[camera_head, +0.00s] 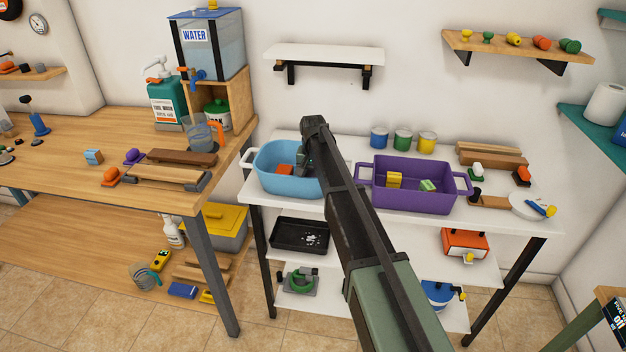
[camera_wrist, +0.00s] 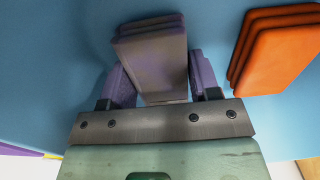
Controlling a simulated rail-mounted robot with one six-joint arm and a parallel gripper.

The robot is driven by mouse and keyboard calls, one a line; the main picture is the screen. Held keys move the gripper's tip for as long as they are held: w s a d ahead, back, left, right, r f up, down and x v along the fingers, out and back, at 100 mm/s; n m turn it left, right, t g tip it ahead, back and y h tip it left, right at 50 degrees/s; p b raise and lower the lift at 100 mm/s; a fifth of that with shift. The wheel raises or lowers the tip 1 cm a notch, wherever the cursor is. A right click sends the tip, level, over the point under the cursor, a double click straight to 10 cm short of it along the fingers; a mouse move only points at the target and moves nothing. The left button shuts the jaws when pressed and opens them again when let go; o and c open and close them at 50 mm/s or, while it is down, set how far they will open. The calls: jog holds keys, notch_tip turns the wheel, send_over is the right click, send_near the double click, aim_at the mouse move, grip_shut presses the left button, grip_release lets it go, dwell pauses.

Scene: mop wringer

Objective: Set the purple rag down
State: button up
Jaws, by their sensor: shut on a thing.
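The purple rag (camera_wrist: 155,62) is a folded, layered grey-purple block in the wrist view. My gripper (camera_wrist: 160,72) is shut on it, one finger on each side. In the head view my gripper (camera_head: 307,163) is at the right part of the light blue tub (camera_head: 272,183), and my arm hides the rag there. An orange folded rag (camera_wrist: 275,50) lies in the blue tub, right of the purple rag in the wrist view and apart from it; it also shows in the head view (camera_head: 285,169). I cannot tell whether the purple rag touches the tub floor.
A purple tub (camera_head: 412,200) with a yellow block (camera_head: 394,180) and a green-white block (camera_head: 428,186) stands right of my arm on the white table (camera_head: 510,222). Several paint-coloured cans stand behind. A wall shelf (camera_head: 325,55) hangs above. A wooden bench (camera_head: 75,185) is at left.

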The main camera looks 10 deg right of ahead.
aim_at(313, 175)
jog(key=shift+f, duration=0.2)
jog(key=o, duration=1)
notch_tip(313, 175, up, 13)
jog(key=p, duration=1.2)
jog(key=s+n, duration=0.1)
jog(key=s, duration=1)
jog(key=s+n, duration=0.1)
jog(key=s, duration=1.1)
jog(key=s+n, duration=0.2)
jog(key=s, duration=1)
jog(key=shift+s+f, duration=0.15)
jog(key=shift+f, duration=0.15)
